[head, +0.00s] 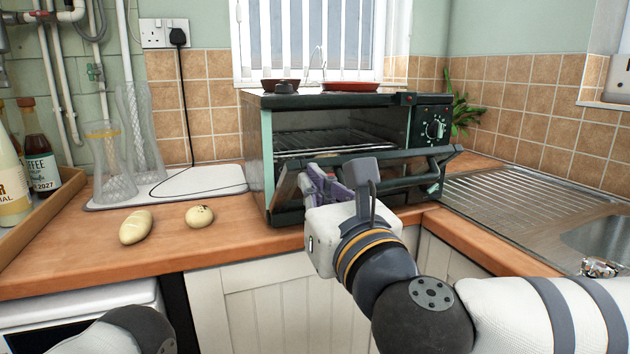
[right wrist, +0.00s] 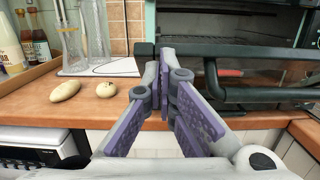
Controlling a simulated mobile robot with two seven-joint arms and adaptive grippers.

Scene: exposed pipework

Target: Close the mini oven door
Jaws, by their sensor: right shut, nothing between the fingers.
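The mini oven (head: 345,103) stands on the counter with a dark body and a control knob at its right. Its door (head: 408,180) is partly open, tilted outward from the bottom, and a wire rack shows inside above it. My right gripper (head: 318,180) is shut and empty in front of the door's left part. My left gripper is out of view.
Two pale rounded items, one long (head: 135,227) and one small (head: 200,216), lie on the counter left of the oven. Glass vases (head: 110,165) stand on a white tray (head: 225,181). A metal sink drainer (head: 520,205) lies at the right. Dishes sit on the oven top.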

